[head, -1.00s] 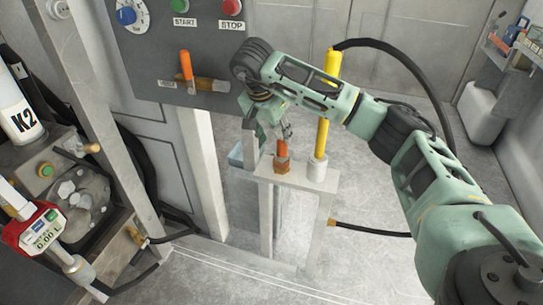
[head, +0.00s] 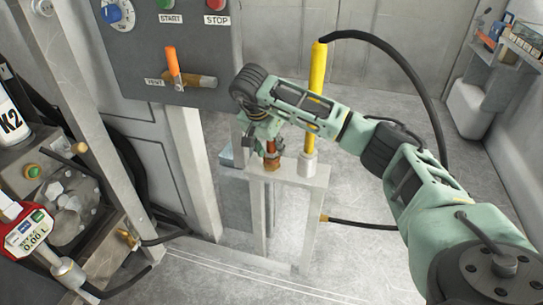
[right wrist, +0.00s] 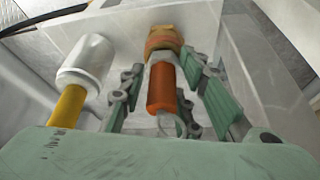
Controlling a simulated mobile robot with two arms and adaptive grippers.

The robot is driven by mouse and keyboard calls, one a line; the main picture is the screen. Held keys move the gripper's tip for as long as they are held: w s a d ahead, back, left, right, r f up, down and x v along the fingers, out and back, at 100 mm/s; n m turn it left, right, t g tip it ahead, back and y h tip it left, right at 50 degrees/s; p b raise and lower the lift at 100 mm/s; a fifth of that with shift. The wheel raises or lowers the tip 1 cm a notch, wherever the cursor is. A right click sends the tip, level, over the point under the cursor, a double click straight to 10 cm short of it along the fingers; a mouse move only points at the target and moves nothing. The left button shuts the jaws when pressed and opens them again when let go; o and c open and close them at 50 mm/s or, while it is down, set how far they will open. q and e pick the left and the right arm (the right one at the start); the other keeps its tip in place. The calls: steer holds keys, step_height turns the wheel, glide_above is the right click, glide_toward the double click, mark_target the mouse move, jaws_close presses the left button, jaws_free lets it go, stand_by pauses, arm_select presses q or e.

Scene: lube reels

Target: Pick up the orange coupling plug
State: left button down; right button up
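The orange coupling plug (right wrist: 162,88) stands upright in a brown-orange socket (right wrist: 163,40) on a pale stand (head: 286,172). In the head view the plug (head: 271,149) is mostly hidden behind my right gripper (head: 268,136). In the right wrist view my right gripper (right wrist: 165,65) has one finger on each side of the plug, with a narrow gap visible on both sides. It is open and does not appear to grip the plug. A small metal ring shows at the plug's near end. My left gripper is out of view.
A yellow nozzle (head: 318,95) with a black hose stands upright in a white holder (head: 308,164) close beside the plug. A grey control panel (head: 160,50) with an orange-handled lever (head: 173,66) is at the upper left. A pump unit (head: 68,205) is at the left.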

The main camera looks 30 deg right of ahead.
jaws_close()
